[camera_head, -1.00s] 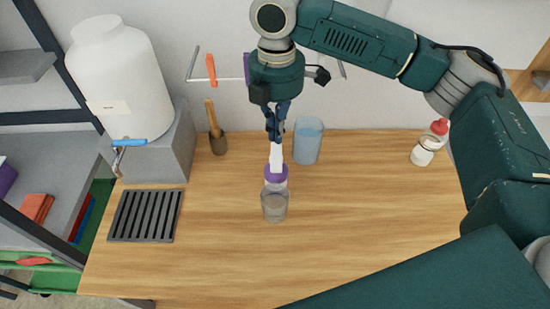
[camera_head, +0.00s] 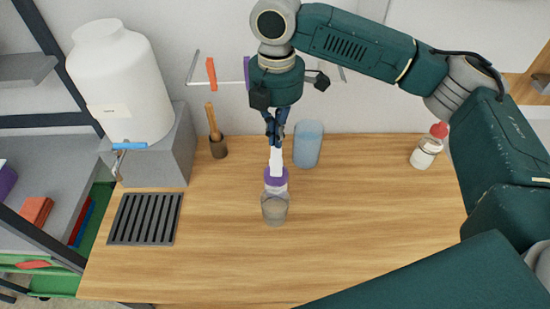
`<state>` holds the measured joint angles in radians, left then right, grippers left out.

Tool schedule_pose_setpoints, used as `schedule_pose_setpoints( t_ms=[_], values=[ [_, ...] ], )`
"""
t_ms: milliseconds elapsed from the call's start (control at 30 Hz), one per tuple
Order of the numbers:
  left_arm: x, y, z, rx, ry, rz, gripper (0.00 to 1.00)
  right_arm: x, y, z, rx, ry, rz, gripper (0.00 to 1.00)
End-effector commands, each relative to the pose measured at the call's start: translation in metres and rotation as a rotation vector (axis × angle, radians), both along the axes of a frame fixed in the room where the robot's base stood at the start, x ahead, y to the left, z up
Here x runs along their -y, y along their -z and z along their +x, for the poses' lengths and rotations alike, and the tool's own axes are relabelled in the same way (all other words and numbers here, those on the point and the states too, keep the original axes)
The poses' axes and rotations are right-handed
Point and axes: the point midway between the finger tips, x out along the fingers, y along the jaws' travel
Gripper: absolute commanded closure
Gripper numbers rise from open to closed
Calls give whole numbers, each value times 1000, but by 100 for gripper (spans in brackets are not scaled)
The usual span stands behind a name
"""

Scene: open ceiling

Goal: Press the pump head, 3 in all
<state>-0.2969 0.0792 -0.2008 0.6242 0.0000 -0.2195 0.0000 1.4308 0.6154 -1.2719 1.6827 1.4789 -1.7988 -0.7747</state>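A small clear greyish bottle (camera_head: 275,209) stands upright on the wooden table. It has a purple collar (camera_head: 276,180) and a white pump head (camera_head: 276,160) on top. My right gripper (camera_head: 275,134) points down straight above it, with its dark fingers close together at the top of the white part. The fingers look shut; whether they press on the pump head or only touch it is hard to tell. My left gripper is not in view.
A blue translucent cup (camera_head: 308,144) stands close behind the bottle to the right. A white bottle with a red cap (camera_head: 428,147) is farther right. At left are a dark slatted tray (camera_head: 145,218), a brown holder (camera_head: 218,147) and a large white tank (camera_head: 121,84). The table's front is clear.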

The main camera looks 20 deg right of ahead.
Motion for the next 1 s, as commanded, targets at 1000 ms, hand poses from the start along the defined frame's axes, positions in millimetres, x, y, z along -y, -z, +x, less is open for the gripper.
schedule_pose_setpoints(
  t_ms=[1000],
  values=[
    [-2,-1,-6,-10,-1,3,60,0,21,0,-1,0,0,100]
  ],
)
